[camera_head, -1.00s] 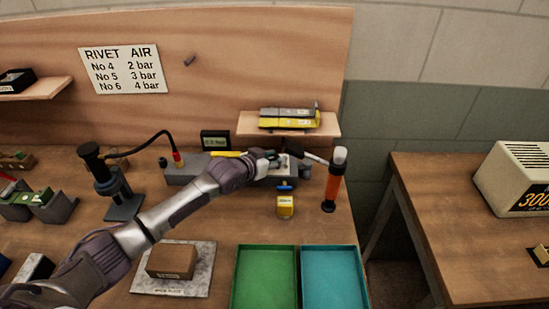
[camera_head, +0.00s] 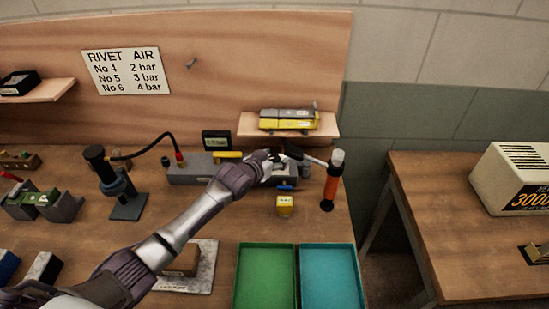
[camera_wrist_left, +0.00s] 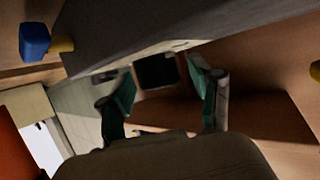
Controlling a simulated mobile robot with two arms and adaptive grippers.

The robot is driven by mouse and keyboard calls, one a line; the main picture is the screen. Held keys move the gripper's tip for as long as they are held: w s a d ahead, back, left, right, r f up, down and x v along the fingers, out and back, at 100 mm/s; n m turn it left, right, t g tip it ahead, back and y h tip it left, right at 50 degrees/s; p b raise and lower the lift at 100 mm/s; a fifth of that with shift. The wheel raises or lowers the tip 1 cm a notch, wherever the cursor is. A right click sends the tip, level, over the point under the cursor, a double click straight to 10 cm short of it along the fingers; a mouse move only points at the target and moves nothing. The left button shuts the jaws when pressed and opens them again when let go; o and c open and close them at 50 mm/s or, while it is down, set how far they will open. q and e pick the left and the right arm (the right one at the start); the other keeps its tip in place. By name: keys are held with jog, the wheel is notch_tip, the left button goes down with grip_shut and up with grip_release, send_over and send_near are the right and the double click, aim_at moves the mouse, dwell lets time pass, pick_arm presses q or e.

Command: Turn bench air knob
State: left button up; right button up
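A long grey air unit (camera_head: 197,170) lies along the back of the bench, with a small dark display (camera_head: 215,140) above it. My left gripper (camera_head: 284,157) is at the right part of this unit and hides what is behind it. In the left wrist view, the two greenish fingers of my left gripper (camera_wrist_left: 160,88) stand apart. A black square part (camera_wrist_left: 157,71) shows between and beyond the fingertips; I cannot tell if it is the air knob or if they touch it. A blue knob (camera_head: 286,188) shows below the unit, and a blue knob on a brass stem (camera_wrist_left: 35,42) shows in the wrist view.
An orange-handled tool (camera_head: 331,188) stands close right of my gripper. A yellow block (camera_head: 285,206) sits in front. Green (camera_head: 239,270) and teal (camera_head: 329,270) trays lie nearer. A shelf (camera_head: 250,126) with a yellow-grey item is above. The sign (camera_head: 126,72) lists rivet air pressures.

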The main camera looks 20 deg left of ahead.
pick_arm(q)
jog(key=shift+s+a+r, duration=0.1)
jog(key=shift+s, duration=0.15)
jog(key=v, duration=1.1)
jog(key=shift+s, duration=0.2)
jog(key=shift+r, duration=0.2)
